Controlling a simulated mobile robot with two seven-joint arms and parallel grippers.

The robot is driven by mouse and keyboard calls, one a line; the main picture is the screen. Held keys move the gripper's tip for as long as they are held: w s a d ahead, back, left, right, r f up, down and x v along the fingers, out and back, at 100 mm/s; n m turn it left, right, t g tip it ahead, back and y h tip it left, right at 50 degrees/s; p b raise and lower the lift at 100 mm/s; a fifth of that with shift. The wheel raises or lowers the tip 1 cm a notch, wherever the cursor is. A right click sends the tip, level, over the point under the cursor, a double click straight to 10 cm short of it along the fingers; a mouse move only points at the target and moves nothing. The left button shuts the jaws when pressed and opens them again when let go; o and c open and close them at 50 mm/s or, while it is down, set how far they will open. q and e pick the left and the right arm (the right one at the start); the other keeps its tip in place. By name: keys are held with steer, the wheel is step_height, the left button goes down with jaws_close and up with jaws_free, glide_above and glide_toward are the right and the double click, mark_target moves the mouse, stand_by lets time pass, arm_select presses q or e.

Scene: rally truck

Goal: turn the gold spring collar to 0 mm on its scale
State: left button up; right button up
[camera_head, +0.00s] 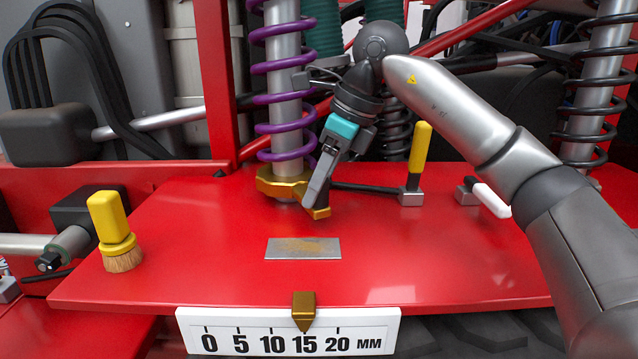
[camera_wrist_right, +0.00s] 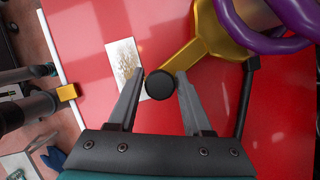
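The gold spring collar (camera_head: 280,187) sits around the base of the purple spring (camera_head: 285,100). Its gold arm reaches front-right; in the right wrist view the collar (camera_wrist_right: 210,35) shows this arm ending in a black knob (camera_wrist_right: 160,84). My right gripper (camera_head: 315,203) is over the arm's end. In the wrist view its fingers (camera_wrist_right: 159,80) are apart, one on each side of the knob, with small gaps. The white mm scale (camera_head: 290,331) is on the front edge. Its gold pointer (camera_head: 304,311) stands at about 15. My left gripper is not in view.
A yellow-handled brush (camera_head: 112,225) stands at the left. A small grey plate with brownish grains (camera_head: 303,248) lies in front of the collar. A yellow-handled lever (camera_head: 419,160) and a white-handled one (camera_head: 490,198) are at the right. The red surface's front right is clear.

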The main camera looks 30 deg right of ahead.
jaws_close()
stand_by(1.0)
